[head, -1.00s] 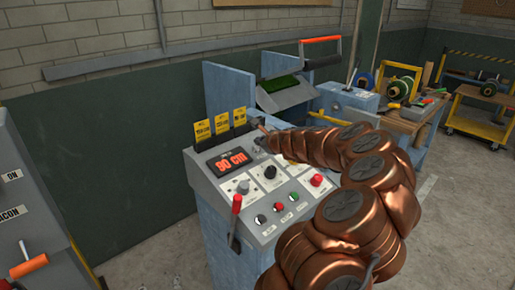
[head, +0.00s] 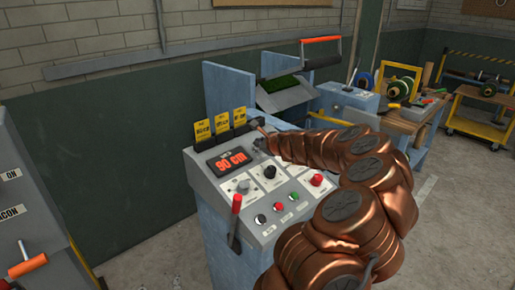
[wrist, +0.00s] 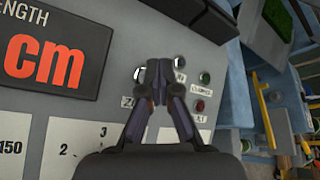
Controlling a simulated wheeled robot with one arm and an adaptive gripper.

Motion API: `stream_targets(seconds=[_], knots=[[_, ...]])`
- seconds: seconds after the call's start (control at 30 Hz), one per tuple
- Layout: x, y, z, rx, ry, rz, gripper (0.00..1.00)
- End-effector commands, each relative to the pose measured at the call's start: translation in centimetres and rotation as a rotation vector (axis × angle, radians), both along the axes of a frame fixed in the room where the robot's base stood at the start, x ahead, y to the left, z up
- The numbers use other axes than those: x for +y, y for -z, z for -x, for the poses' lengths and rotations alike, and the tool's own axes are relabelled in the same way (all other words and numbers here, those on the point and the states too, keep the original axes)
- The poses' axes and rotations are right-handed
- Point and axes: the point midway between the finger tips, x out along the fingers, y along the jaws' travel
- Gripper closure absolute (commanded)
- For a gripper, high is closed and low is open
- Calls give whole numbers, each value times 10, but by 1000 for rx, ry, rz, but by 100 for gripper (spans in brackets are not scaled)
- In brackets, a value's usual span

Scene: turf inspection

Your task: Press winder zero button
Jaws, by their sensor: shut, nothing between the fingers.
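The winder's control panel (head: 217,181) slopes toward me on a blue cabinet. Its display (head: 231,160) reads 90 cm in red and also shows in the wrist view (wrist: 50,60). My gripper (wrist: 152,68) is shut and empty, its fingertips over the panel just right of the display. A label starting with "Z" (wrist: 127,101) shows left of the fingers; any button beside it is mostly hidden by them. A pale button (wrist: 179,61), a dark green button (wrist: 205,78) and a red button (wrist: 200,105) lie right of the fingers. I cannot tell whether the tips touch the panel.
A red-handled lever (head: 236,204) stands at the panel's front left, and a red knob (head: 317,179) at its right. Yellow cards (head: 222,122) stand along the back edge. A grey cabinet with an orange handle (head: 28,266) is at far left. Floor is open at right.

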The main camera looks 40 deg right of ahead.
Motion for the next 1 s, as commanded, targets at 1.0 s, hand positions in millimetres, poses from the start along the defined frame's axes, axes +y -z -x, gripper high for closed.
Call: stream_targets(seconds=[1.0], knots=[[0,9,-3,0,0,0,100]])
